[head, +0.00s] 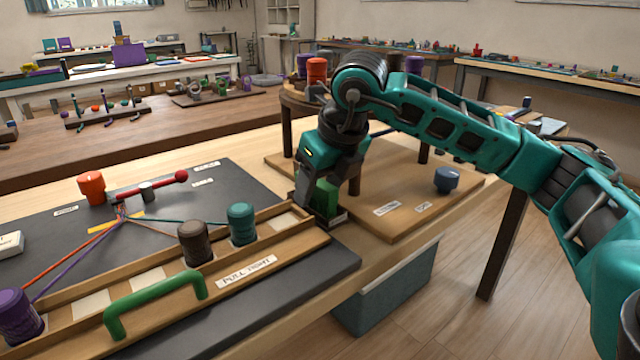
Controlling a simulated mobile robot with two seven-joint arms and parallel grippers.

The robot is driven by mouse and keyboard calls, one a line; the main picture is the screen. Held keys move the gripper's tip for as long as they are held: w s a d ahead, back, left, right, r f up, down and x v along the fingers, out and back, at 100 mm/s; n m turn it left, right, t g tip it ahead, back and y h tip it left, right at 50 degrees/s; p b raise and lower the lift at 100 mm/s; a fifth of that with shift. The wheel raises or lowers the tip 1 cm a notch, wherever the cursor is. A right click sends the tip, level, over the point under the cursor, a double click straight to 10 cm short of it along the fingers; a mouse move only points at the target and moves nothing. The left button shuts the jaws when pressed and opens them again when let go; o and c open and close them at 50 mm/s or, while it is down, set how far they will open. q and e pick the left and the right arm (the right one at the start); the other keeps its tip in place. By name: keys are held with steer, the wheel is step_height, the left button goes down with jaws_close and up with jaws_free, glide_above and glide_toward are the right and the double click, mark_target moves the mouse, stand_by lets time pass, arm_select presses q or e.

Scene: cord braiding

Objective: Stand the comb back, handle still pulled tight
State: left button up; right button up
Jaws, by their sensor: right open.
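My right gripper (320,206) is low at the far right end of the wooden rail, its fingers apart around a green block (326,196). The block stands upright and may be the comb; the fingers hide much of it, and I cannot see teeth. The green handle (155,300) arches over the near left part of the wooden rail (290,247), with no gripper on it. Orange, purple, teal and brown cords meet at a knot (121,215) by a red stick (150,186). My left gripper is not in view.
Brown (194,243), teal (242,223), purple (18,315) and orange (91,188) bobbins stand around the dark mat (235,181). A wooden board (410,222) with a dark blue knob (447,180) lies to the right. A round stand rises behind my gripper.

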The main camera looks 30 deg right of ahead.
steer(key=shift+r, duration=0.25)
steer(key=p+v, duration=0.2)
steer(key=v, duration=0.3)
steer(key=shift+r, duration=0.1)
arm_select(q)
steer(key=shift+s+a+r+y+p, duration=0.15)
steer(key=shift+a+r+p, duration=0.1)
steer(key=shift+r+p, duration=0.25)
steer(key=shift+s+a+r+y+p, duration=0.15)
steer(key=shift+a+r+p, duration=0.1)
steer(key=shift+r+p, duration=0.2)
arm_select(e)
steer(key=v, duration=0.7)
steer(key=shift+s, duration=0.2)
steer(key=shift+r, duration=0.1)
